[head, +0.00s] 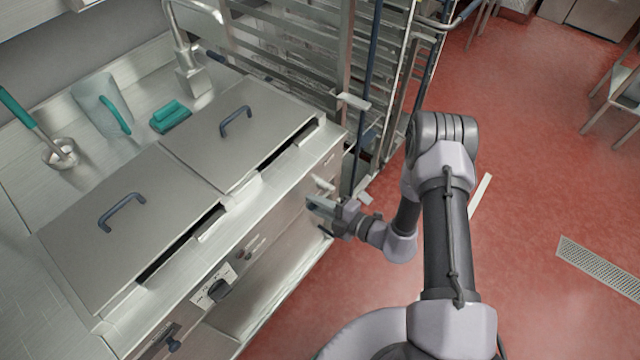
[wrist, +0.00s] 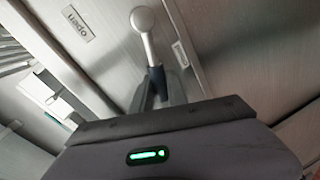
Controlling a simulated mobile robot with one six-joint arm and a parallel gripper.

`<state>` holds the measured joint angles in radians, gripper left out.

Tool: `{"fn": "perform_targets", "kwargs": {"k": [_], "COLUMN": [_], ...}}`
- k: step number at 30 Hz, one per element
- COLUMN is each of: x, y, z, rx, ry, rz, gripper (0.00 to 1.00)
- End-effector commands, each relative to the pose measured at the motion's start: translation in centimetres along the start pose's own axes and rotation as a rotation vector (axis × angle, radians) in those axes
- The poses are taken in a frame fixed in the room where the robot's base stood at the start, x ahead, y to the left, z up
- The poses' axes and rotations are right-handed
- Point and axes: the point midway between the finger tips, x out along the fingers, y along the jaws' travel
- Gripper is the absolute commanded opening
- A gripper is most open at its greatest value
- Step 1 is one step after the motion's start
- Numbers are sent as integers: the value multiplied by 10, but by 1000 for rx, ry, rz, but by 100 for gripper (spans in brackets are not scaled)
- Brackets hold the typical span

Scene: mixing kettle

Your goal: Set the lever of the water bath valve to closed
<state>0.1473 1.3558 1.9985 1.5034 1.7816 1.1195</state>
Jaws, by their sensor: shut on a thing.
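The water bath valve lever (wrist: 148,42) is a pale metal rod with a rounded end, in the upper middle of the wrist view. Its lower part runs in between the fingers of my gripper (wrist: 160,88), which is shut on it. A plate reading "open" (wrist: 79,23) lies to the left of the lever's rounded end. A second small plate (wrist: 180,54) lies to its right, its text unreadable. In the head view my gripper (head: 322,207) is at the right end of the steel counter's front, and the lever cannot be made out clearly there.
Two lidded baths with blue handles (head: 123,208) (head: 236,120) sit in the counter. A control knob (head: 219,289) is on its front, left of my gripper. A rack (head: 345,60) stands close behind. Red floor (head: 540,130) is open to the right.

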Motion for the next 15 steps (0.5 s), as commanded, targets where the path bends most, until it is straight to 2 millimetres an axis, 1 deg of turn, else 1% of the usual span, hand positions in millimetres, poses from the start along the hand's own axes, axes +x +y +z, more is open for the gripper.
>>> {"fn": "perform_targets", "kwargs": {"k": [1,3,4,7,8,15], "x": [4,6,5,4,4,4], "y": [-18,-28,-26,-21,-21,-20], "z": [1,4,4,3,3,4], "rx": [-101,-238,-263,-259,-259,-257], "ry": [-20,-48,-52,-51,-51,-51], "rz": [-2,-1,0,1,1,2], "gripper": [0,0,21,40,44,44]}}
